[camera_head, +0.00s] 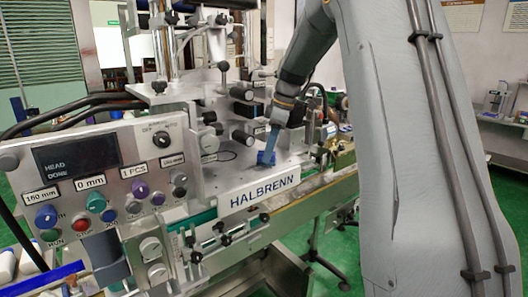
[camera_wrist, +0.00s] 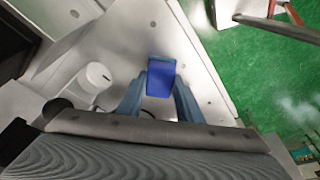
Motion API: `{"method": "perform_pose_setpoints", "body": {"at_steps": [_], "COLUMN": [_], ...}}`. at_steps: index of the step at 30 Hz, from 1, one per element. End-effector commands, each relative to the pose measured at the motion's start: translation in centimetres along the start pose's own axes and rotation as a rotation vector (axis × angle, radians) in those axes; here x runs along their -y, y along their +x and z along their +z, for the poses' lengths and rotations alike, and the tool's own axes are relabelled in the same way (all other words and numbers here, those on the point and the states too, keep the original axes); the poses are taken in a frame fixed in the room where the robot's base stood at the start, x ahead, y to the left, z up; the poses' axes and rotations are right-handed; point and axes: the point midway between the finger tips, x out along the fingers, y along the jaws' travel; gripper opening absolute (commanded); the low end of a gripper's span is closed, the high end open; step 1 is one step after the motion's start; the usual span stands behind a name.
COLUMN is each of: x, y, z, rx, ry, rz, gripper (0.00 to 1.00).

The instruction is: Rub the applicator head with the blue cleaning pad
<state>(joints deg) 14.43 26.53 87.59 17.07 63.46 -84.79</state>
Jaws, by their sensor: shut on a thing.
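My gripper (camera_head: 270,148) points down over the light metal deck (camera_head: 235,184) of the labelling machine. It is shut on the blue cleaning pad (camera_head: 264,158), held at or just above the deck near its right side; I cannot tell if the pad touches it. In the wrist view the pad (camera_wrist: 160,77) sits between the two blue-grey fingertips. The black rollers and metal blocks (camera_head: 243,112) of the machine stand behind the gripper. I cannot tell for certain which part is the applicator head.
A control panel (camera_head: 110,168) with knobs and buttons stands at left; its display (camera_head: 76,154) reads "HEAD DONE". A white cylinder (camera_wrist: 97,78) stands left of the pad in the wrist view. A conveyor rail (camera_head: 300,208) runs along the front.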

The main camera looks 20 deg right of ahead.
Motion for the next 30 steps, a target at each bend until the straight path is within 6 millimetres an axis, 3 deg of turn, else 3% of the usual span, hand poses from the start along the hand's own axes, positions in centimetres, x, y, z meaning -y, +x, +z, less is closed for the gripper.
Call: {"method": "perform_pose_setpoints", "body": {"at_steps": [7,16,23,30], "x": [-1.6,-2.1,-1.0,0.8], "y": [-0.6,-1.2,-1.2,-0.7], "z": [1.6,2.5,1.3,-1.0], "rx": [0.002,-0.004,-0.007,-0.001], "ry": [0.0,-0.002,-0.005,-0.003], "rz": [0.007,0.011,0.013,0.013], "gripper": [0.14,0.14,0.14,0.14]}}
